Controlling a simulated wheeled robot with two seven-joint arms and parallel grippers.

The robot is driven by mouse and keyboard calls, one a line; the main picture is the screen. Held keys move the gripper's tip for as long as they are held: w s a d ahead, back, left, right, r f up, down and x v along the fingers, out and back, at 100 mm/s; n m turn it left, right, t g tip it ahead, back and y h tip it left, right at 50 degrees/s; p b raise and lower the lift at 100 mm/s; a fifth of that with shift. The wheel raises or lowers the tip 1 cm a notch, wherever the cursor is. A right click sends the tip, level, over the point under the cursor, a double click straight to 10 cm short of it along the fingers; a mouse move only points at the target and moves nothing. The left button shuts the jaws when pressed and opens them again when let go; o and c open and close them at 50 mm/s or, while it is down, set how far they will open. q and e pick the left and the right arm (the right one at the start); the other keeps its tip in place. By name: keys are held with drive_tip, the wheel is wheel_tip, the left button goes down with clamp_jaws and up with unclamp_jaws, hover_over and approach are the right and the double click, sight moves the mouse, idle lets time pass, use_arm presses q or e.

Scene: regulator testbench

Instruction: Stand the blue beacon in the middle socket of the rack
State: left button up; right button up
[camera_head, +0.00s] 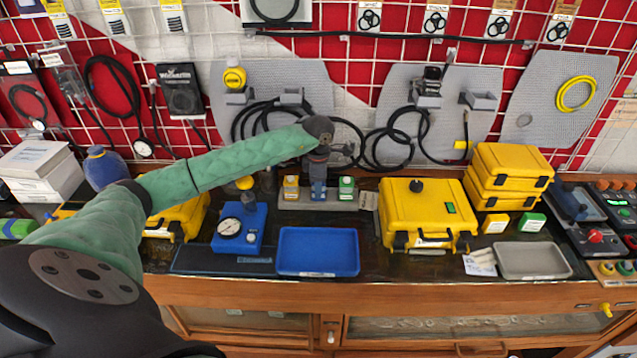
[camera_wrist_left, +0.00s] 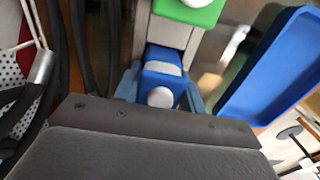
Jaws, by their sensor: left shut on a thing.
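The rack (camera_head: 335,204) is a low grey bar at the back of the bench. A yellow beacon (camera_head: 291,187) stands in its left socket and a green beacon (camera_head: 346,187) in its right one; the green one also shows in the left wrist view (camera_wrist_left: 188,10). My left gripper (camera_head: 318,182) points down over the middle of the rack. It is shut on the blue beacon (camera_wrist_left: 162,72), whose pale top faces the wrist camera. The beacon is in line with the middle socket; its foot is hidden, so I cannot tell if it is seated. My right gripper is out of view.
An empty blue tray (camera_head: 318,272) lies in front of the rack. A blue gauge box (camera_head: 240,230) stands to the left and a yellow case (camera_head: 428,215) to the right. Black cables (camera_head: 385,140) hang close behind the rack.

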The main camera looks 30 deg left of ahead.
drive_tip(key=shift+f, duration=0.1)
use_arm(q)
drive_tip(key=shift+f, duration=0.1)
drive_tip(key=o, duration=1)
drive_tip(key=shift+c, duration=0.2)
drive_tip(key=shift+o, duration=0.5)
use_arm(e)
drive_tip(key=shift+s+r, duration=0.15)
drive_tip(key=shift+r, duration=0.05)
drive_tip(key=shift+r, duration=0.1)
use_arm(q)
wheel_tip(320, 180, up, 11)
drive_tip(key=b, duration=0.5)
drive_tip(key=shift+r, duration=0.6)
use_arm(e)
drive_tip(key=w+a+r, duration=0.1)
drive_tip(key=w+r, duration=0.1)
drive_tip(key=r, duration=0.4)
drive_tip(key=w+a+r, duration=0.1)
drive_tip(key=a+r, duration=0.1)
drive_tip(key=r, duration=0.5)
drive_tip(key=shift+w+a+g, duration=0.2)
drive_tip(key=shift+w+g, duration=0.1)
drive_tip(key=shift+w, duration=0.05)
